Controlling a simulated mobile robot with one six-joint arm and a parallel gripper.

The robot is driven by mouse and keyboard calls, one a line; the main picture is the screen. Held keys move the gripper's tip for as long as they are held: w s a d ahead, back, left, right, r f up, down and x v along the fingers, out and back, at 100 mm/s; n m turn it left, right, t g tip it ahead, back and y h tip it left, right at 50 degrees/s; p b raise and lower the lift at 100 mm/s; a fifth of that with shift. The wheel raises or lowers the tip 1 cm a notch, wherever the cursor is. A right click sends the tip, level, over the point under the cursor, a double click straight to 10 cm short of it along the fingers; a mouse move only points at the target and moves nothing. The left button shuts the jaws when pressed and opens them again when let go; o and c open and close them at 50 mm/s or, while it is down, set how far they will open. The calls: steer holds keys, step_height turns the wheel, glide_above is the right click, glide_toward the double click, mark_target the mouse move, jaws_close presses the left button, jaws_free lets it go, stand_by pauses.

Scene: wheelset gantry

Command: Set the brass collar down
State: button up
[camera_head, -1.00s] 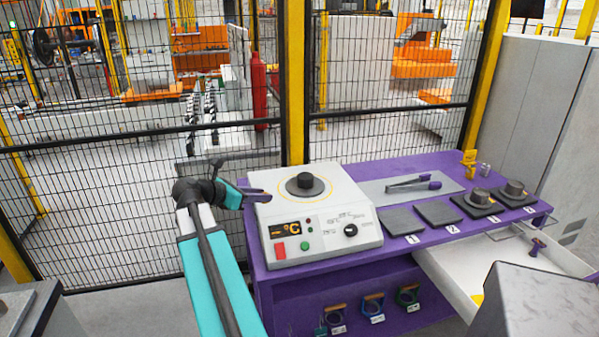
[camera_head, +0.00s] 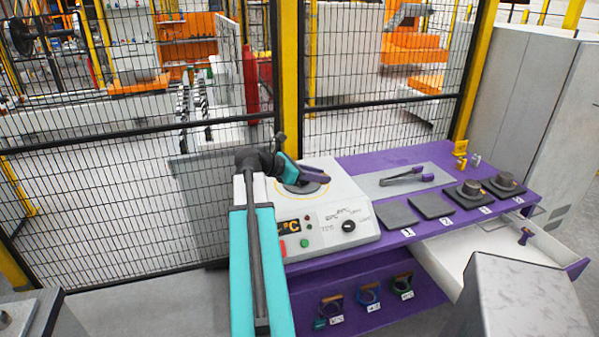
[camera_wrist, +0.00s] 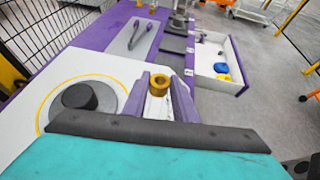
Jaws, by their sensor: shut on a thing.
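The brass collar (camera_wrist: 159,88) is a small gold ring between the purple fingertips of my gripper (camera_wrist: 166,84) in the wrist view. My gripper is shut on it and holds it above the right side of the white heater unit. In the head view my gripper (camera_head: 322,178) is over the heater unit (camera_head: 348,208), and I cannot make out the collar there. The heater's round plate with a dark raised hub (camera_wrist: 76,98) is left of the fingers in the wrist view. In the head view my gripper partly covers this plate.
Numbered dark pads lie on the purple bench; two are bare (camera_head: 396,214), two hold grey stepped parts (camera_head: 470,189). Purple-handled tongs (camera_head: 403,175) lie on a grey mat. A white drawer (camera_head: 480,247) stands open at the front. A wire fence runs behind the bench.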

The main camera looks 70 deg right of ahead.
steer(key=shift+w, duration=0.2)
steer(key=shift+w+d+f+p, duration=0.25)
steer(key=shift+w+d+p, duration=0.35)
steer(key=shift+w+d, duration=1.3)
steer(key=shift+w+d+f+p, duration=0.25)
steer(key=shift+w+d+p, duration=0.35)
steer(key=shift+w+d, duration=1.25)
steer(key=shift+w+d+f+p, duration=0.25)
steer(key=shift+w+d+p, duration=0.35)
steer(key=shift+w+d, duration=1.3)
steer(key=shift+f+p, duration=0.65)
steer(key=shift+f, duration=1.15)
steer(key=shift+f, duration=0.1)
steer(key=o, duration=1)
steer(key=shift+o, duration=0.2)
steer(key=shift+a, duration=0.1)
